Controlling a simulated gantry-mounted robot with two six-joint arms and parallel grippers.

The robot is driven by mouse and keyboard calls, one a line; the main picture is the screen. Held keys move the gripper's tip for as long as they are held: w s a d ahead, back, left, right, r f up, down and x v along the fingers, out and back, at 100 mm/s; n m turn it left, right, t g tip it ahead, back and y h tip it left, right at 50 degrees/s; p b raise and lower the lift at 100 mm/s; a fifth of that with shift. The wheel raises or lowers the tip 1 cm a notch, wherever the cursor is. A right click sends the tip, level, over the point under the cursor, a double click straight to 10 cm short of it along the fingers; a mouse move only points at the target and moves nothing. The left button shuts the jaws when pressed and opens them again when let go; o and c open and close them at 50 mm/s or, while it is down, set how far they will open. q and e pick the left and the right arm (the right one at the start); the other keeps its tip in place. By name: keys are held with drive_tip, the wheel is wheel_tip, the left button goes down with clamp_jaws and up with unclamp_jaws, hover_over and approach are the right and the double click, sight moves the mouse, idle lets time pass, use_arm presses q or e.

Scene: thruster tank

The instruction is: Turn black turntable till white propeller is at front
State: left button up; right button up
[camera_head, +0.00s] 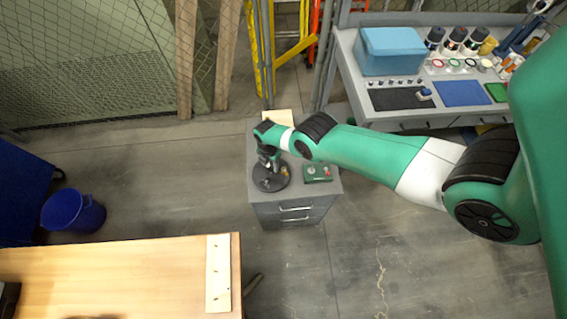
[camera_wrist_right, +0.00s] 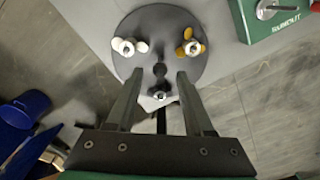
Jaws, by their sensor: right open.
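The black turntable (camera_head: 267,184) lies on top of a grey drawer cabinet; it also shows in the right wrist view (camera_wrist_right: 160,24). In the wrist view, a white propeller (camera_wrist_right: 129,46) stands at its upper left and a yellow propeller (camera_wrist_right: 190,47) at its upper right. A third, pale propeller (camera_wrist_right: 158,101) is partly hidden low between my fingers. A dark knob (camera_wrist_right: 159,70) rises at the turntable's middle. My right gripper (camera_wrist_right: 159,76) is open over the turntable, one finger on each side of the knob; contact cannot be told. My left gripper is out of view.
A green box (camera_head: 317,173) sits right of the turntable on the cabinet (camera_head: 296,212). A wooden table (camera_head: 120,270) is at front left, a blue bin (camera_head: 73,212) at left. A workbench with a blue case (camera_head: 391,52) stands at back right.

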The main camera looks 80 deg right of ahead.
sight(271, 168)
drive_tip(key=shift+r+p, duration=2.2)
drive_tip(key=shift+r, duration=0.35)
drive_tip(key=shift+f, duration=0.1)
drive_tip(key=shift+r+m+p, duration=0.4)
drive_tip(key=shift+r+m, duration=0.2)
drive_tip(key=shift+m, duration=0.2)
wheel_tip(271, 168, down, 10)
drive_tip(key=b, duration=1)
drive_tip(key=shift+f, duration=0.2)
drive_tip(key=shift+r, duration=0.1)
drive_tip(key=shift+c, duration=0.3)
